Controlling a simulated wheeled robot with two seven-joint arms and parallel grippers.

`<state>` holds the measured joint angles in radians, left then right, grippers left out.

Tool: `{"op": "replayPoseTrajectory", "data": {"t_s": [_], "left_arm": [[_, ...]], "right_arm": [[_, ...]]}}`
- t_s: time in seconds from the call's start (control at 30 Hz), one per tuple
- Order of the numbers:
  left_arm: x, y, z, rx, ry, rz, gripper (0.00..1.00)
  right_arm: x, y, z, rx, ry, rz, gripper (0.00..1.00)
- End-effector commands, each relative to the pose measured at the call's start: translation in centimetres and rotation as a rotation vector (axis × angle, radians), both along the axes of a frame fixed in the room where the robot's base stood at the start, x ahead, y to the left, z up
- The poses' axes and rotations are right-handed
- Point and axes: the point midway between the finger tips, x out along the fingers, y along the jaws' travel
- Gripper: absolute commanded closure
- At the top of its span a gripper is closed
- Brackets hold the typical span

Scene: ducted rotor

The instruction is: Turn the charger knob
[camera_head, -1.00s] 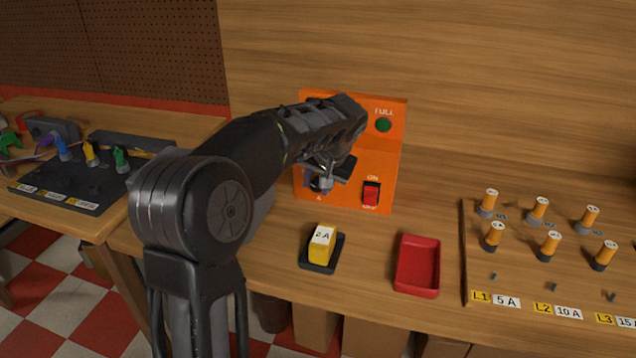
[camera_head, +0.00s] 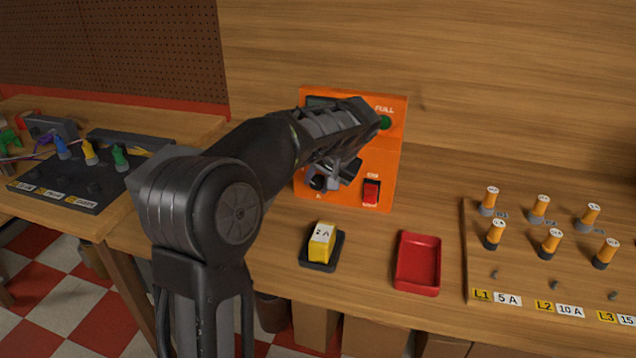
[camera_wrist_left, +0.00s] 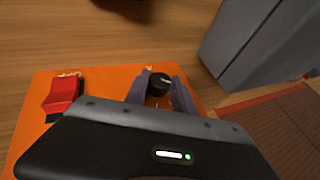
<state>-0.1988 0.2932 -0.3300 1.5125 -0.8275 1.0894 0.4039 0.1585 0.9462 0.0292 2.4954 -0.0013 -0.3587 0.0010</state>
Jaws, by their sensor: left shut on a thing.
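The orange charger (camera_head: 384,160) stands at the back of the bench, with a green lamp (camera_head: 385,122) marked FULL and a red switch (camera_head: 371,192). My left arm hides much of its front. The black charger knob (camera_wrist_left: 159,84) shows in the left wrist view, with a pale line on its face. My left gripper (camera_wrist_left: 159,90) has one finger on each side of the knob and is shut on it. In the head view the left gripper (camera_head: 330,178) is low on the charger's front, partly hidden by its own wrist. My right gripper is not in view.
A yellow 2 A block (camera_head: 321,243) sits on a dark base before the charger. A red tray (camera_head: 437,264) lies to its right. Several orange-topped fuses (camera_head: 492,234) stand farther right. A grey box (camera_wrist_left: 245,40) is close to the gripper in the wrist view.

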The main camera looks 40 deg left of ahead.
Motion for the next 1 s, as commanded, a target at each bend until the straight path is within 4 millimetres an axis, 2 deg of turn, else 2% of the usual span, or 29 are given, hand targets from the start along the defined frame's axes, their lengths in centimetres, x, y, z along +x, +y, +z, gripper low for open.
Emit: {"op": "replayPoseTrajectory", "data": {"t_s": [0.6,1.0], "left_arm": [[0.3,-0.8,-0.9,0.427,0.148,-0.003,1.00],[0.3,-0.8,-0.8,0.560,0.194,-0.001,1.00]], "right_arm": [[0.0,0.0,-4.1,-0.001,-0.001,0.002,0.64],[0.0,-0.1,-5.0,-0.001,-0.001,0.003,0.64]]}}
